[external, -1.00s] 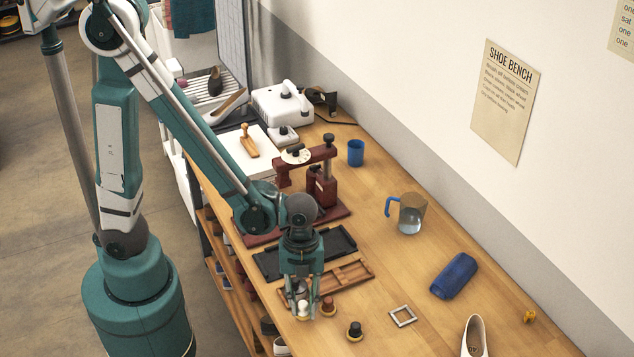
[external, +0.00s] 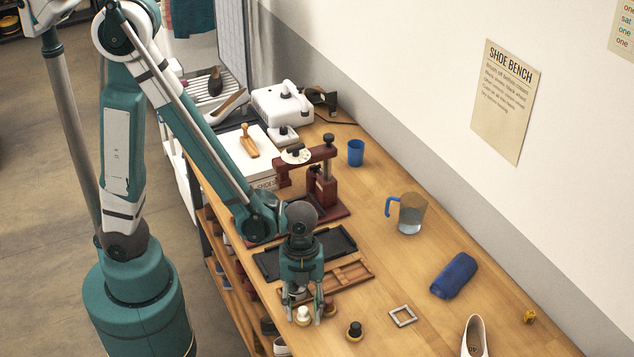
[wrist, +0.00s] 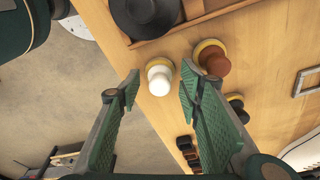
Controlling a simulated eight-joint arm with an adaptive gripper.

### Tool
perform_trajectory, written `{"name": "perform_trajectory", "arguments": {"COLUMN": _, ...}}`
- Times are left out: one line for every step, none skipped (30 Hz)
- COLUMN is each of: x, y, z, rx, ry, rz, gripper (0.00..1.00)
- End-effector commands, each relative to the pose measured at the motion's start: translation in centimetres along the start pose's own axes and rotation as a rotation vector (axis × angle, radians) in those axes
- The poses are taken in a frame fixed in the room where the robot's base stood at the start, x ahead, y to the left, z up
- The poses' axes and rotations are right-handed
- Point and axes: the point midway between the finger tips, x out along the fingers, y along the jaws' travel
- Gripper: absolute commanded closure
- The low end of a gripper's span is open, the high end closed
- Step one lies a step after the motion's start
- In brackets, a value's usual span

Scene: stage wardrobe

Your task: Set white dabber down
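The white dabber (external: 303,315) stands upright on the wooden bench near its front edge. In the wrist view the white dabber (wrist: 159,77) shows its white knob and pale yellow base between my fingers, with a gap on each side. My gripper (external: 305,308) is open and points down around it; both green finger pads of my gripper (wrist: 159,86) show in the wrist view. A brown dabber (wrist: 213,58) stands just right of the right finger, partly hidden by it in the external view. A black dabber (external: 354,331) stands further right.
A wooden divided tray (external: 345,278) and a black tray (external: 335,242) lie behind the dabbers. A small metal frame (external: 403,316), a blue roll (external: 454,276) and a pale shoe (external: 474,337) lie to the right. The bench's front edge is close.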

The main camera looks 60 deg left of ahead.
Motion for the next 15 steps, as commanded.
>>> {"name": "perform_trajectory", "arguments": {"x": -0.01, "y": 0.0, "z": 0.0, "rx": 0.0, "ry": 0.0, "rz": 0.0, "gripper": 0.64}}
{"name": "perform_trajectory", "arguments": {"x": -0.01, "y": 0.0, "z": 0.0, "rx": 0.0, "ry": 0.0, "rz": 0.0, "gripper": 0.64}}
{"name": "perform_trajectory", "arguments": {"x": -0.01, "y": 0.0, "z": -0.01, "rx": 0.0, "ry": 0.0, "rz": 0.0, "gripper": 0.64}}
{"name": "perform_trajectory", "arguments": {"x": -0.01, "y": 0.0, "z": 0.0, "rx": 0.0, "ry": 0.0, "rz": 0.0, "gripper": 0.64}}
{"name": "perform_trajectory", "arguments": {"x": -0.01, "y": 0.0, "z": 0.0, "rx": 0.0, "ry": 0.0, "rz": 0.0, "gripper": 0.64}}
{"name": "perform_trajectory", "arguments": {"x": -0.02, "y": 0.0, "z": 0.0, "rx": 0.0, "ry": 0.0, "rz": 0.0, "gripper": 0.64}}
{"name": "perform_trajectory", "arguments": {"x": -0.02, "y": 0.0, "z": 0.0, "rx": 0.0, "ry": 0.0, "rz": 0.0, "gripper": 0.64}}
{"name": "perform_trajectory", "arguments": {"x": -0.03, "y": 0.0, "z": -0.01, "rx": 0.0, "ry": 0.0, "rz": 0.0, "gripper": 0.64}}
{"name": "perform_trajectory", "arguments": {"x": -0.07, "y": 0.0, "z": -0.01, "rx": 0.0, "ry": 0.0, "rz": 0.0, "gripper": 0.64}}
{"name": "perform_trajectory", "arguments": {"x": -0.1, "y": 0.0, "z": -0.02, "rx": 0.0, "ry": 0.0, "rz": 0.0, "gripper": 0.64}}
{"name": "perform_trajectory", "arguments": {"x": -0.14, "y": 0.0, "z": -0.02, "rx": 0.0, "ry": 0.0, "rz": 0.0, "gripper": 0.64}}
{"name": "perform_trajectory", "arguments": {"x": -0.22, "y": 0.0, "z": -0.03, "rx": 0.0, "ry": 0.0, "rz": 0.0, "gripper": 0.64}}
{"name": "perform_trajectory", "arguments": {"x": -0.3, "y": 0.0, "z": -0.04, "rx": 0.0, "ry": 0.0, "rz": 0.0, "gripper": 0.64}}
{"name": "perform_trajectory", "arguments": {"x": -0.38, "y": 0.0, "z": -0.06, "rx": 0.0, "ry": 0.0, "rz": 0.0, "gripper": 0.64}}
{"name": "perform_trajectory", "arguments": {"x": -0.51, "y": 0.0, "z": -0.07, "rx": 0.0, "ry": 0.0, "rz": 0.0, "gripper": 0.64}}
